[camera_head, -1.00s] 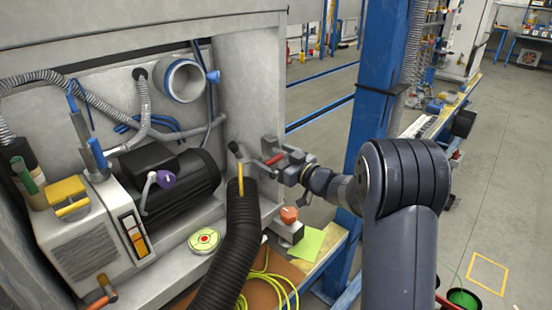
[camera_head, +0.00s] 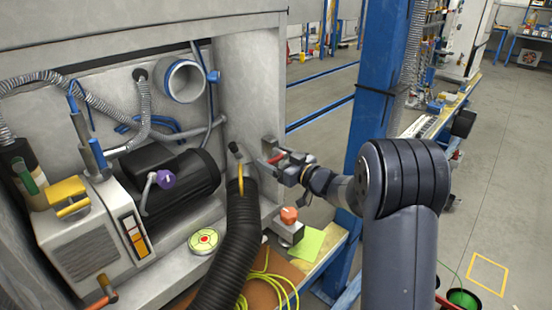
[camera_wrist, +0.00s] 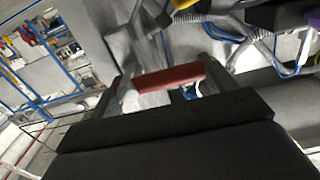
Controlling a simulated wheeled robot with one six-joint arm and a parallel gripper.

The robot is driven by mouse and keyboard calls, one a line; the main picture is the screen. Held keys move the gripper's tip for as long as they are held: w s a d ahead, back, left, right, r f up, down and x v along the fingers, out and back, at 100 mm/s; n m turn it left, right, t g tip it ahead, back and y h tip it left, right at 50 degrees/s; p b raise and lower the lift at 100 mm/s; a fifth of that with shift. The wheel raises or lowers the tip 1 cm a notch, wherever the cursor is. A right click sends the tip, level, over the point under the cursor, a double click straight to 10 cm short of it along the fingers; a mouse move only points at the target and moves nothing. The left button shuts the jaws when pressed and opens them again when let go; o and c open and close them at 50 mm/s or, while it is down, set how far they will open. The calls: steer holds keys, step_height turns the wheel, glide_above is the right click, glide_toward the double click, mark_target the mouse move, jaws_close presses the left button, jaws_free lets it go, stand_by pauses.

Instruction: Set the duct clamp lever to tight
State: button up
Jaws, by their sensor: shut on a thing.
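A red bar (camera_wrist: 168,76), apparently the duct clamp lever's handle, spans between my two fingers in the wrist view. My gripper (camera_wrist: 162,86) is shut on it. In the head view, the red bar (camera_head: 276,158) shows at the tip of my gripper (camera_head: 273,155), against the right wall of the grey cabinet. Just left of it, the black ribbed duct (camera_head: 232,235) rises to a dark upper end with a yellow strip (camera_head: 240,180). The lever's pivot and its setting are hard to make out behind the fingers.
A purple-knobbed handle (camera_head: 165,179) sits by the black motor at left. An orange-topped block (camera_head: 289,215) stands below my gripper, near a green sheet (camera_head: 308,243) and yellow cable (camera_head: 268,280). A blue post (camera_head: 372,100) stands close behind my arm.

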mark_target(285, 152)
steer(key=shift+r, duration=0.15)
steer(key=m+p, duration=0.1)
steer(key=p, duration=0.2)
steer(key=r+m+p, duration=0.1)
steer(key=m+p, duration=0.1)
steer(key=p, duration=0.1)
steer(key=shift+w+d+r+m, duration=0.1)
steer(key=shift+r+m, duration=0.05)
steer(key=shift+m, duration=0.15)
steer(key=m+p, duration=0.4)
steer(key=p, duration=0.1)
steer(key=shift+w+d+r, duration=0.25)
steer(key=shift+d+r, duration=0.05)
steer(key=shift+r, duration=0.1)
steer(key=m+p, duration=0.1)
steer(key=m, duration=0.1)
steer(key=m+p, duration=0.2)
steer(key=w+d+m+p, duration=0.1)
steer(key=shift+r+m+p, duration=0.25)
steer(key=shift+m+p, duration=0.15)
steer(key=shift+w+d+f+m+p, duration=0.1)
steer(key=shift+w+d+m+p, duration=0.1)
steer(key=shift+m+p, duration=0.65)
steer(key=shift+w+d+m+p, duration=0.2)
steer(key=shift+m+p, duration=0.15)
steer(key=shift+m, duration=1)
steer(key=o, duration=1.4)
steer(key=shift+c, duration=0.2)
steer(key=shift+d, duration=0.1)
